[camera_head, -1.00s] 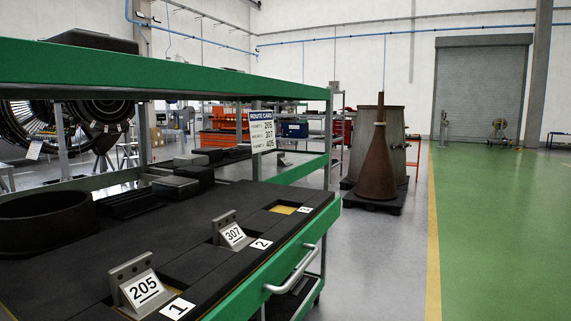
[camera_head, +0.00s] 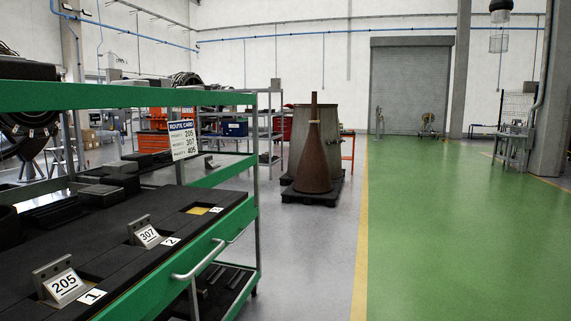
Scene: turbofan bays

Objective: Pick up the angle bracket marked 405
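No bracket with a readable 405 label shows. A grey angle bracket marked 205 (camera_head: 60,281) stands upright at position 1 on the green cart's (camera_head: 222,216) dark top. A similar bracket marked 307 (camera_head: 146,231) stands at position 2. Position 3 has a bare yellow recess (camera_head: 198,210) with no bracket in it. A small grey piece (camera_head: 211,163) sits farther back, behind the cart; it is too small to identify or read. The route card (camera_head: 183,139) lists 205, 307 and 405. Neither of my grippers is in view.
The cart's handle (camera_head: 198,264) sticks out on its right side. A brown cone (camera_head: 314,160) stands on a dark pallet (camera_head: 305,194) beyond the cart. The grey floor beside the cart and the green lane (camera_head: 460,240) at right are clear.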

